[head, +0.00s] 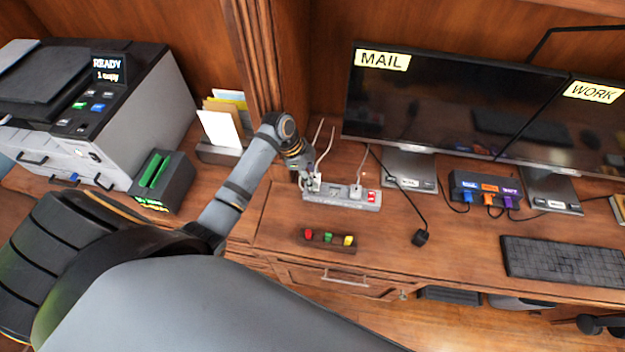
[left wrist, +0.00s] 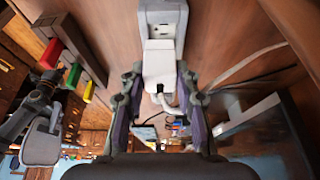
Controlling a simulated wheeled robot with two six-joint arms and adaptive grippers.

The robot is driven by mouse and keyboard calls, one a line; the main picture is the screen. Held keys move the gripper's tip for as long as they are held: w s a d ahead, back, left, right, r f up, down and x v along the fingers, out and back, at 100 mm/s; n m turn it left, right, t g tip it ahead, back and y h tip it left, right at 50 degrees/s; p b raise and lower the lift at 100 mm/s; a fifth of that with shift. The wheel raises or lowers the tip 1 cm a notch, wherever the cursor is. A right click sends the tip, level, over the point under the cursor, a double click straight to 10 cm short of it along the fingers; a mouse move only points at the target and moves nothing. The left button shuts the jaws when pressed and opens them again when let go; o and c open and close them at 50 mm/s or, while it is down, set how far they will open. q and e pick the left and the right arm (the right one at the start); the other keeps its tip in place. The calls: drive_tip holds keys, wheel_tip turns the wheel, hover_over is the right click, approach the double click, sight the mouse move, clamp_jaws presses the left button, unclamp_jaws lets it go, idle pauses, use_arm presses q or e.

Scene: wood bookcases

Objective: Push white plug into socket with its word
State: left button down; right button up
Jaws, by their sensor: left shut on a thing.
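My left gripper (head: 312,183) is over the left end of the grey power strip (head: 330,197) on the desk. In the left wrist view, its fingers (left wrist: 158,92) are shut on a white plug (left wrist: 158,63) with a white cord. The plug's far end meets or overlaps the power strip (left wrist: 181,22); I cannot tell whether it is seated in a socket. A second white plug (head: 355,192) stands in the strip near the red switch (head: 372,197). Any words by the sockets are too small to read. My right gripper is not in view.
A black plug (head: 420,238) lies on the desk with its cord. A block with coloured buttons (head: 328,240) is in front of the strip. Monitors labelled MAIL (head: 382,61) and WORK (head: 593,92) stand behind. A printer (head: 150,75) is at the left.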

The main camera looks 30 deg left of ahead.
use_arm(q)
drive_tip(key=shift+w+f, duration=0.15)
drive_tip(key=shift+f, duration=0.05)
wheel_tip(320, 180, down, 3)
drive_tip(key=shift+a+f+p, duration=0.1)
drive_tip(key=shift+p, duration=0.5)
drive_tip(key=shift+f, duration=0.1)
drive_tip(key=shift+f, duration=0.15)
drive_tip(key=c, duration=1)
unclamp_jaws()
